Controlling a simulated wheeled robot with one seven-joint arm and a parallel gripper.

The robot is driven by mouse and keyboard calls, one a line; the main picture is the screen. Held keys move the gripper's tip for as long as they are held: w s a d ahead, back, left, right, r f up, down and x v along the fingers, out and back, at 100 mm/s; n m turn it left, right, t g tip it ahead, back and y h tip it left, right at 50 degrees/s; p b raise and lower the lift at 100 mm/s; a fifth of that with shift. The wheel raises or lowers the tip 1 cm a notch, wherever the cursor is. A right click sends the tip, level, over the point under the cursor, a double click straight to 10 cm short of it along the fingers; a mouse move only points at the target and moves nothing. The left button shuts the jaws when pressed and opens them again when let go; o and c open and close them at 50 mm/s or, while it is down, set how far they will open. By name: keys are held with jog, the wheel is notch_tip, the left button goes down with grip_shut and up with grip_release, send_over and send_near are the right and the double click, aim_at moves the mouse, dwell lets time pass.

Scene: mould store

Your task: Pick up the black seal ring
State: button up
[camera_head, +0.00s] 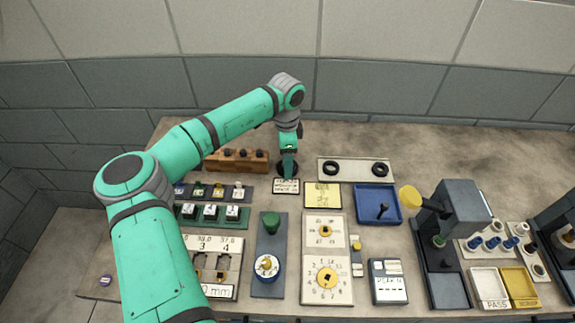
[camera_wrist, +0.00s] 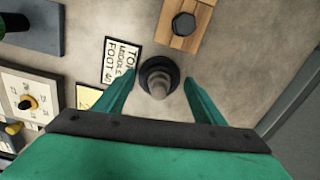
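My gripper (camera_head: 288,174) points down at the table, just left of the pale tray. In the wrist view my gripper (camera_wrist: 159,78) has its two teal fingers apart. Between the fingertips is a black ring (camera_wrist: 174,67) around a grey stepped post (camera_wrist: 158,84). I see no finger touching it. In the head view this ring is mostly hidden by my gripper. Two other black rings (camera_head: 333,169) (camera_head: 380,170) lie on the pale tray (camera_head: 356,171), apart from my gripper.
A wooden block with dark knobs (camera_head: 238,155) stands left of my gripper; part of it shows in the wrist view (camera_wrist: 199,36). A lettered card (camera_head: 286,186) lies close in front. A blue tray (camera_head: 377,190) and a grey press (camera_head: 452,214) stand right. Bare table lies behind.

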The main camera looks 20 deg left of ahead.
jog(key=c, duration=1.1)
jog(key=shift+r, duration=8.75)
